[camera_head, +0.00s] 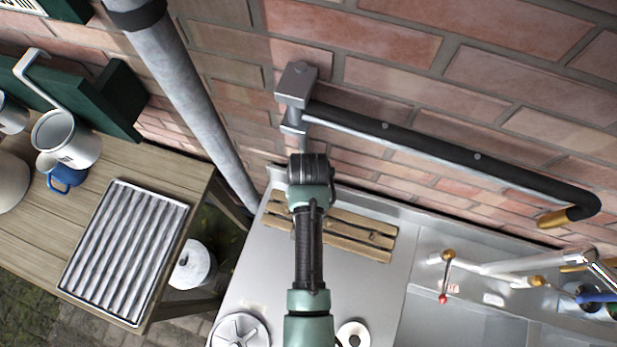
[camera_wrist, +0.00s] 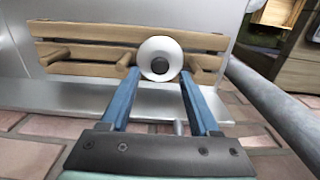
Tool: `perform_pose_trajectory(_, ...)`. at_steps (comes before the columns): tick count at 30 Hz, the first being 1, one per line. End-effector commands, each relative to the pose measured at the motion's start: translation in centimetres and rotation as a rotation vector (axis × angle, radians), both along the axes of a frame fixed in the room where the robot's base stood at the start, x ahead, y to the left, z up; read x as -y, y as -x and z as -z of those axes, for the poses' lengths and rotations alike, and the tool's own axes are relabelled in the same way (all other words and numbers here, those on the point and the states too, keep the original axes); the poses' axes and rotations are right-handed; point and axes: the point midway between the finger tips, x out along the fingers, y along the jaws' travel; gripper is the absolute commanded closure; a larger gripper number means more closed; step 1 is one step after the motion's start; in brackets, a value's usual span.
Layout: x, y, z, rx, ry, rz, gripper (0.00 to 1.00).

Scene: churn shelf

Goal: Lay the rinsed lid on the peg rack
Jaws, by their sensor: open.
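The lid (camera_wrist: 148,62), a small white disc with a dark knob, shows in the wrist view against the slatted wooden peg rack (camera_wrist: 85,32). It lies by the rack's right half, to the right of a stubby peg (camera_wrist: 126,62). My gripper (camera_wrist: 160,76) is open, its two blue fingertips at either side of the lid's near edge. I cannot tell whether they touch it. In the head view the rack (camera_head: 352,240) lies on the steel drainer by the brick wall; my arm hides its middle, and the lid and fingertips are not visible there.
A black-sleeved swing pipe (camera_head: 440,155) juts from the wall beside my wrist. A grey downpipe (camera_head: 195,95) stands to the left. Taps (camera_head: 490,267) and a sink are at right. A round metal piece (camera_head: 240,331) and a white ring (camera_head: 353,334) lie at the front.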

Motion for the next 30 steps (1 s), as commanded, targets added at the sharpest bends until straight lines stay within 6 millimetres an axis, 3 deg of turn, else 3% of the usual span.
perform_pose_trajectory(6,0.0,-0.2,-4.5,0.005,0.001,0.0,0.38)
perform_pose_trajectory(13,0.0,-0.1,-7.8,0.002,0.0,0.0,0.38)
perform_pose_trajectory(30,0.0,0.0,-8.7,-0.001,0.0,0.0,0.38)
